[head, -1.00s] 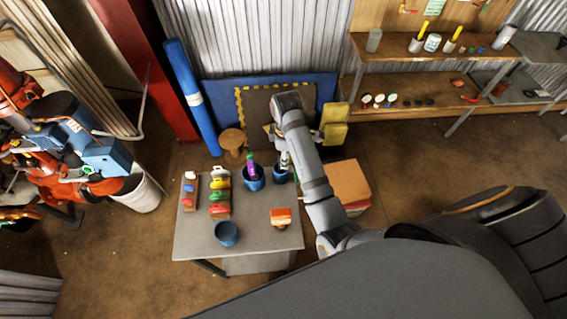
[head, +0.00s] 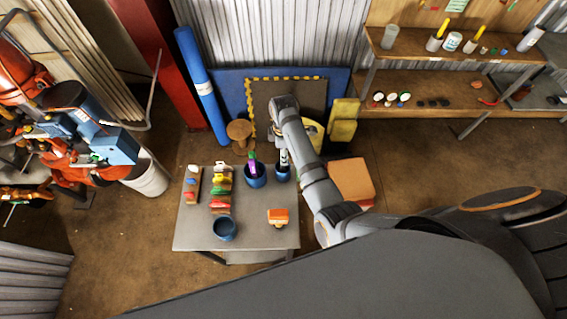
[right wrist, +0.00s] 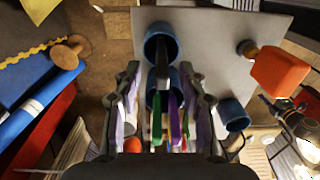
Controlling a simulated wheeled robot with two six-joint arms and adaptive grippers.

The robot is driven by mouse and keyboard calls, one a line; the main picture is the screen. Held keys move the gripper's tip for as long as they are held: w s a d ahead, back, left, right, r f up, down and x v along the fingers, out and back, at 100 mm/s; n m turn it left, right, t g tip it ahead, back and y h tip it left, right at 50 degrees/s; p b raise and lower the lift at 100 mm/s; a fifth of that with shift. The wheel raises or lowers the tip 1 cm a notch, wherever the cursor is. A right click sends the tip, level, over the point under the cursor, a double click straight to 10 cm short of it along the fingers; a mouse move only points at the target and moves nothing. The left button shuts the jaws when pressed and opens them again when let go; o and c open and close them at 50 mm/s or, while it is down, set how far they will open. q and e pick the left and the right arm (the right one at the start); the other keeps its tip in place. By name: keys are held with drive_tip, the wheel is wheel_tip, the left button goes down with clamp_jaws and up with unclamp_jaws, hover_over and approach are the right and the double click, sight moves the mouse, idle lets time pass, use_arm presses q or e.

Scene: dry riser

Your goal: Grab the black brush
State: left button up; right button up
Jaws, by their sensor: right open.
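A dark, upright item, likely the black brush (right wrist: 163,60), stands in a blue cup (right wrist: 152,33) in the right wrist view. In the head view a white and dark item (head: 283,158) rises from the right blue cup (head: 282,174), partly beside my arm. A second blue cup (head: 254,180) holds a purple item (head: 252,167). My right gripper (right wrist: 160,92) is open, with its fingers apart at either side of the cups in the wrist view and nothing clearly gripped. In the head view my right arm mostly hides it. My left gripper is not in view.
The grey table (head: 190,232) holds rows of coloured items on wooden blocks (head: 220,190), an empty-looking blue bowl (head: 224,228) and an orange item (head: 278,217). A cardboard box (head: 352,180) stands right of it. Shelves (head: 440,65) stand at the back right.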

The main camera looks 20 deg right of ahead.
drive_tip(key=shift+s+a+f, duration=0.1)
drive_tip(key=shift+a+f, duration=0.1)
drive_tip(key=shift+f, duration=1.05)
clamp_jaws()
